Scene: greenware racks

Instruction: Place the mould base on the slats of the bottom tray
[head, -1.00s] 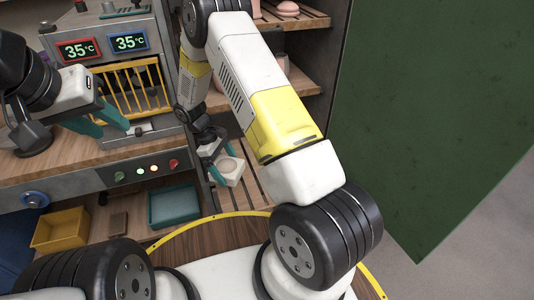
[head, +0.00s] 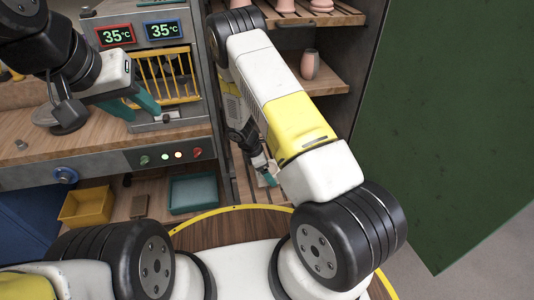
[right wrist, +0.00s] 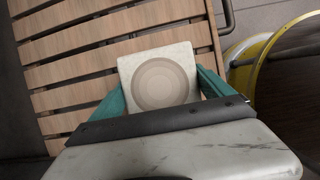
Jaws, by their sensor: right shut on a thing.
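The mould base (right wrist: 160,80) is a pale square block with a round recess, seen in the right wrist view. My right gripper (right wrist: 165,92) is shut on it, with a teal finger at each side. The wooden slats of the bottom tray (right wrist: 105,50) lie beyond and below the block; whether it touches them I cannot tell. In the head view my right gripper (head: 267,172) is low by the rack, mostly hidden behind my own arm. My left gripper (head: 137,102) is over the bench at left, its teal fingers apart with nothing visible between them.
Upper rack shelves (head: 322,76) hold a pinkish vase (head: 309,64) and other pieces. A yellow bin (head: 86,206) and a teal bin (head: 193,191) stand under the bench. A green panel (head: 455,120) stands at right. Bare slats show left of the block in the wrist view.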

